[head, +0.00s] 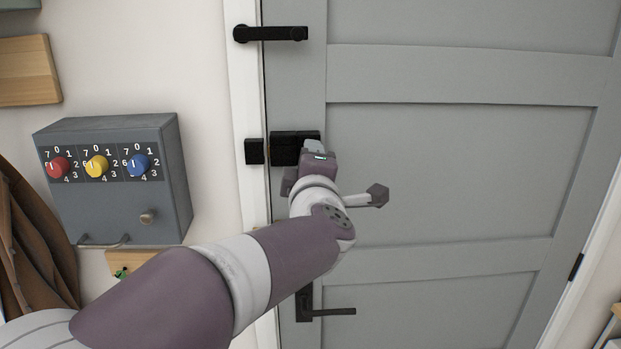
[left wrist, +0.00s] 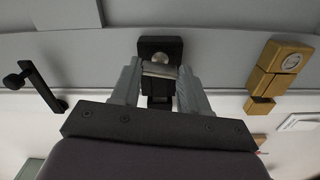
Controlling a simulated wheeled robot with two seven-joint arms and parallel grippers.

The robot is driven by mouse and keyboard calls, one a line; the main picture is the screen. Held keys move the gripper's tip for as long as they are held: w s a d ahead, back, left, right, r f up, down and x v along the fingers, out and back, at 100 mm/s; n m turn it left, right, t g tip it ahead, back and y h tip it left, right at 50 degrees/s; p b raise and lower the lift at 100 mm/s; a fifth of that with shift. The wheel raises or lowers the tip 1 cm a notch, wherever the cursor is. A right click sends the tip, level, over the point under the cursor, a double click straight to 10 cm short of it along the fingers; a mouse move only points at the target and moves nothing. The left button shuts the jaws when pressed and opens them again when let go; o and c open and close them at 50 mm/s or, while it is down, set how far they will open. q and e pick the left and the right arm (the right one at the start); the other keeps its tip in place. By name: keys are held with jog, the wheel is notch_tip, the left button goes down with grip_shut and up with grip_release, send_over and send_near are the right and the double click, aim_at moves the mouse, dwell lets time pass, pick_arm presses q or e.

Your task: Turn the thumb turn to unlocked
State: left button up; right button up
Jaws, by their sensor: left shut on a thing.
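A black lock body (head: 290,146) sits on the left edge of the grey door, beside a black keeper (head: 254,151) on the frame. My left gripper (head: 314,147) reaches it from below right and partly covers it. In the left wrist view, my left gripper (left wrist: 160,82) has its grey fingers on both sides of a small metallic thumb turn (left wrist: 160,69) and is shut on it. The thumb turn stands on a black plate (left wrist: 160,46). The fingers hide its sides, and I cannot tell its lock state. My right gripper is not in view.
A brass lock (left wrist: 277,70) shows in the left wrist view. A grey box (head: 120,205) with red, yellow and blue dials hangs on the left wall. The door panel (head: 450,150) is clear.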

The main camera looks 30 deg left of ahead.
pick_arm(q)
jog(key=shift+n+b, duration=0.7)
jog(key=shift+n, duration=0.3)
jog(key=o, duration=1.1)
jog(key=shift+c, duration=0.2)
jog(key=b+v, duration=0.2)
jog(key=v, duration=1)
jog(key=shift+s+d, duration=0.2)
jog(key=shift+s, duration=0.05)
jog(key=shift+f, duration=0.1)
